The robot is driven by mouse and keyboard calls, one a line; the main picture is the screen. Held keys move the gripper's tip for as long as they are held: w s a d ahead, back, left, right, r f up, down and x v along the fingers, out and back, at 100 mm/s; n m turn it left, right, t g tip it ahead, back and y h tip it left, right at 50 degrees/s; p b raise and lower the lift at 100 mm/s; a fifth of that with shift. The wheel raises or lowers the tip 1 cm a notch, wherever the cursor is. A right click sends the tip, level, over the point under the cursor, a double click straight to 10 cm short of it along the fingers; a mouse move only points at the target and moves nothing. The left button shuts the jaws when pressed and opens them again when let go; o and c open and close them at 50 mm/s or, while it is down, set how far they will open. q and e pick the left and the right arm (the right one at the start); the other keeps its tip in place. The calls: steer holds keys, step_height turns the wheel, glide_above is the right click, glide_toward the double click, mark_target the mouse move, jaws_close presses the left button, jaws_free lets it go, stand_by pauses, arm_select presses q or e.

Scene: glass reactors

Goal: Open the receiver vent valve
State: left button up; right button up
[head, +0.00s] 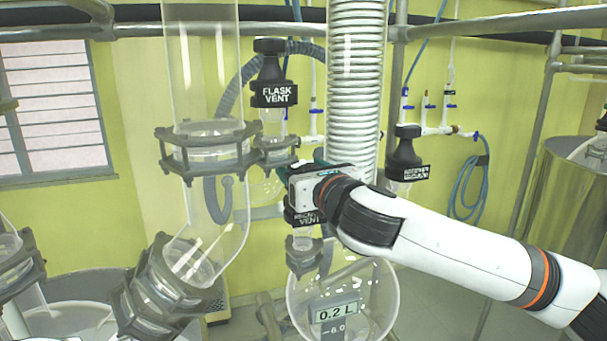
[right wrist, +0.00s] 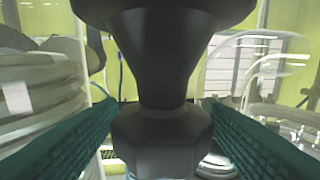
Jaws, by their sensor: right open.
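The receiver vent valve is a dark knob-like part. Its label (head: 304,218) shows in the head view just below my right gripper, above the round glass receiver (head: 372,287); my gripper hides most of the valve there. In the right wrist view a dark valve body (right wrist: 165,60) fills the middle, wide at the top, narrowing, then an angular lower part. My right gripper (right wrist: 160,112) is open, with one green finger on each side of this body. Narrow gaps seem to show beside it; contact is unclear. In the head view my right gripper (head: 303,168) reaches in from the right. My left gripper is out of view.
The flask vent valve (head: 273,94) hangs above and left. A ribbed white column (head: 356,80) stands close behind my right gripper. Another labelled dark valve (head: 406,153) is at right. A glass tube with a clamp flange (head: 208,150) stands at left.

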steer(key=m+h, duration=0.1)
steer(key=m+t+h, duration=0.1)
steer(key=h, duration=0.1)
steer(key=m+h, duration=0.1)
steer(key=shift+a, duration=0.25)
steer(key=m+h, duration=0.3)
steer(key=h, duration=0.2)
steer(key=shift+d+h, duration=0.1)
steer(key=shift+h, duration=0.3)
steer(key=shift+d, duration=0.1)
steer(key=c, duration=0.8)
steer(key=shift+o, duration=0.2)
steer(key=shift+d+r+n+t+y, duration=0.15)
steer(key=shift+n+t+y, duration=0.2)
steer(key=shift+y, duration=0.55)
steer(key=n+y+p, duration=0.1)
steer(key=n+y, duration=0.1)
steer(key=y, duration=0.1)
steer(key=shift+n+y, duration=0.55)
steer(key=shift+y, duration=0.35)
steer(key=n+g+y, duration=0.1)
steer(key=n+y, duration=0.1)
steer(key=y, duration=0.1)
steer(key=n+g+y, duration=0.2)
steer(key=y, duration=0.1)
